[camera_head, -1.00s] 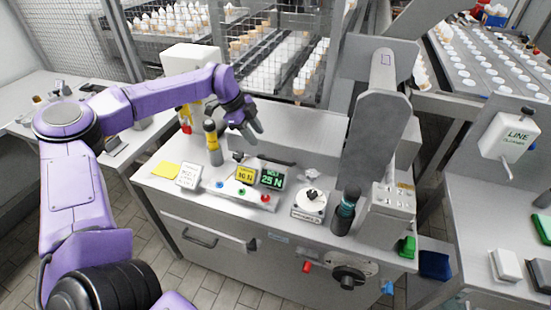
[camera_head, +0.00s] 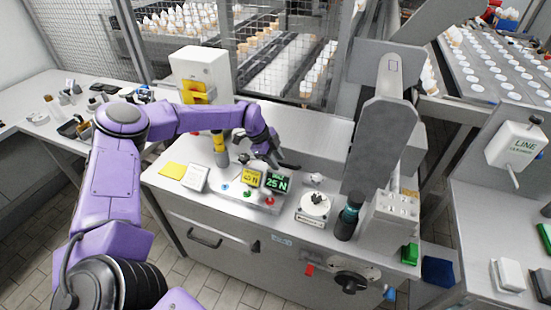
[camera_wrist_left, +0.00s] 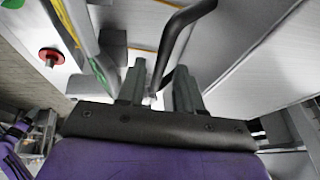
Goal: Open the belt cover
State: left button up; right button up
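The belt cover appears to be the pale flat panel (camera_head: 312,130) on top of the machine, with a dark bar handle (camera_head: 289,166) along its front edge. My left gripper (camera_head: 265,158) is at the left part of that handle, pointing down. In the left wrist view, the two fingers of the left gripper (camera_wrist_left: 160,85) stand apart, and the bent dark handle (camera_wrist_left: 176,42) runs at and between their tips. I cannot tell whether they touch it. The panel lies flat. My right gripper is in neither view.
A dark bottle (camera_head: 348,216) and a tall grey column (camera_head: 378,140) stand to the right.

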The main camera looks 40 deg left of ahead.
pick_arm(q)
grip_shut()
